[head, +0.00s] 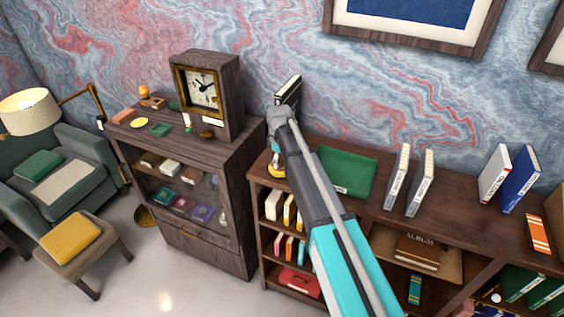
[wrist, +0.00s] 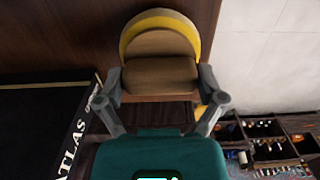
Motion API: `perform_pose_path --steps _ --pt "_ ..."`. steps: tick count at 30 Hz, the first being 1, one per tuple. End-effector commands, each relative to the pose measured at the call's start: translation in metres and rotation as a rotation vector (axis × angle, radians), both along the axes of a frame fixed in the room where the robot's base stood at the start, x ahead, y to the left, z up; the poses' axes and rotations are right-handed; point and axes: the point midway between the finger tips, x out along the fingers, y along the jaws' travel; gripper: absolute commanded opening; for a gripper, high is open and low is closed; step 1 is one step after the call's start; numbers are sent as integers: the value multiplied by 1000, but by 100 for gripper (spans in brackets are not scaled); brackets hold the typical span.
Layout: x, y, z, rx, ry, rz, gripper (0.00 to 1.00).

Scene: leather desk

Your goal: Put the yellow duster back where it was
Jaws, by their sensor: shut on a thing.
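The yellow duster (wrist: 160,45) has a brown wooden body with a yellow rim. In the wrist view it sits between the two grey fingers of my gripper (wrist: 160,82), which is shut on it. In the head view my gripper (head: 276,156) points down over the left end of the low bookcase top. A bit of the yellow duster (head: 277,172) shows below it, partly hidden by my arm. I cannot tell whether the duster touches the wood.
A black atlas (wrist: 40,125) is close on the left in the wrist view. A green tray (head: 345,172) lies right of my arm, with upright grey books (head: 397,178) beyond. A clock (head: 205,90) stands on the taller cabinet at left.

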Motion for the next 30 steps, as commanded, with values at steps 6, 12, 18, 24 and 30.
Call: perform_pose_path --steps 6,12,18,24,30 --pt "0 0 0 0 0 0 50" --pt "0 1 -2 0 0 1 100" --pt "0 1 -2 0 0 1 100" --pt "0 1 -2 0 0 1 100" --pt "0 1 2 0 0 1 100"
